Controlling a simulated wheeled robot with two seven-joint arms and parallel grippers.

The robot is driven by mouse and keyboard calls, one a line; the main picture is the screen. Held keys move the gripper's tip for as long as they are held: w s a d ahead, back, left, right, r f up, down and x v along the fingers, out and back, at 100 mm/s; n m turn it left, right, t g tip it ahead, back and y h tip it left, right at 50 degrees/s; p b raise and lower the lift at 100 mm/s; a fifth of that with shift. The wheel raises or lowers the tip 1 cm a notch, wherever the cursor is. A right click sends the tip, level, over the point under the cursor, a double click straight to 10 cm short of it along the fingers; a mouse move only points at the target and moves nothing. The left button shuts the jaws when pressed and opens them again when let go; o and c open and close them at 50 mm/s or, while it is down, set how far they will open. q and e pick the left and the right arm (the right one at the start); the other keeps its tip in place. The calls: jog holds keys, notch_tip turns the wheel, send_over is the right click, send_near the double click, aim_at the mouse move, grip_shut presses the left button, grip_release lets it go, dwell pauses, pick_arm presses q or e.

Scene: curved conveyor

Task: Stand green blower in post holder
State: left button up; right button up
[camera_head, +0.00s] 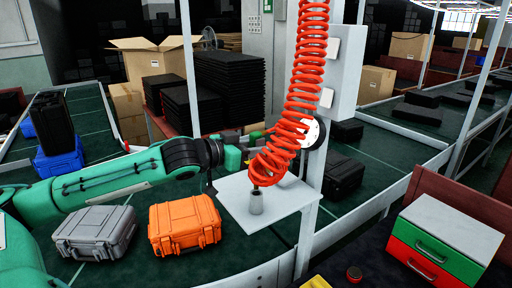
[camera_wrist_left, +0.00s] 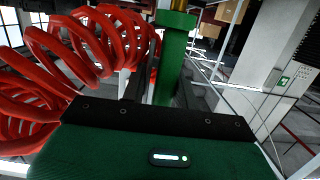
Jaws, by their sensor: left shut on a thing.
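My left gripper (camera_head: 250,150) is at the end of the green arm, just behind the lower coils of the red hose, above the white shelf. Its fingertips are mostly hidden by the coils. In the left wrist view the green blower (camera_wrist_left: 172,70) shows as an upright green cylinder with a brass-coloured top, beyond the dark edge of the gripper body. The gripper is shut on it. A small grey metal cup, seemingly the post holder (camera_head: 256,205), stands on the white shelf (camera_head: 290,203), below and slightly in front of the gripper. My right gripper is not in view.
An orange case (camera_head: 184,225) and a grey case (camera_head: 95,233) lie below my arm. A drawer box (camera_head: 445,240) stands at right.

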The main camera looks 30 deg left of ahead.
aim_at(255, 172)
pick_arm(q)
jog(key=shift+f+b, duration=0.95)
jog(key=shift+f, duration=0.15)
jog(key=shift+f+b, duration=2.05)
jog(key=shift+f, duration=0.4)
jog(key=o, duration=0.8)
